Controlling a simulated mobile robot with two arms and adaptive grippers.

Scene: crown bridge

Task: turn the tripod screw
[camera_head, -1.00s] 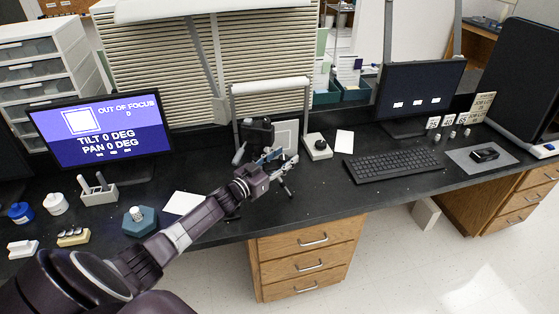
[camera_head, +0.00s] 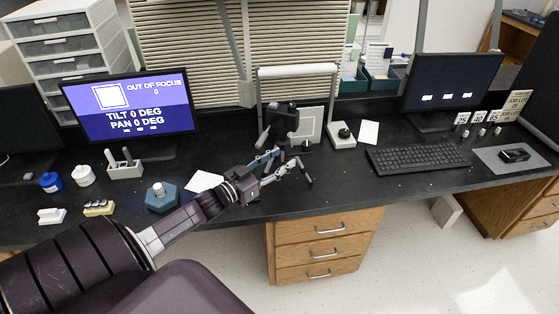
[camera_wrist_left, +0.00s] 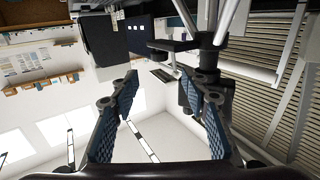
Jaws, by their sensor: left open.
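The tripod head with its black camera (camera_head: 282,121) stands on the desk at the middle of the head view. A pale handle sticks out at its left. My left gripper (camera_head: 284,161) is open in front of and below the camera, with nothing between its fingers. In the left wrist view the two blue-padded fingers (camera_wrist_left: 167,95) are spread apart. A dark cylindrical part (camera_wrist_left: 188,92), perhaps the screw, is partly hidden behind the right finger; I cannot tell whether they touch. My right gripper is not in view.
A monitor (camera_head: 131,106) at left reads OUT OF FOCUS, TILT 0 DEG, PAN 0 DEG. A pale frame (camera_head: 298,70) rises behind the camera. A blue hexagonal base (camera_head: 163,199) stands left of my gripper. A keyboard (camera_head: 418,158) lies right.

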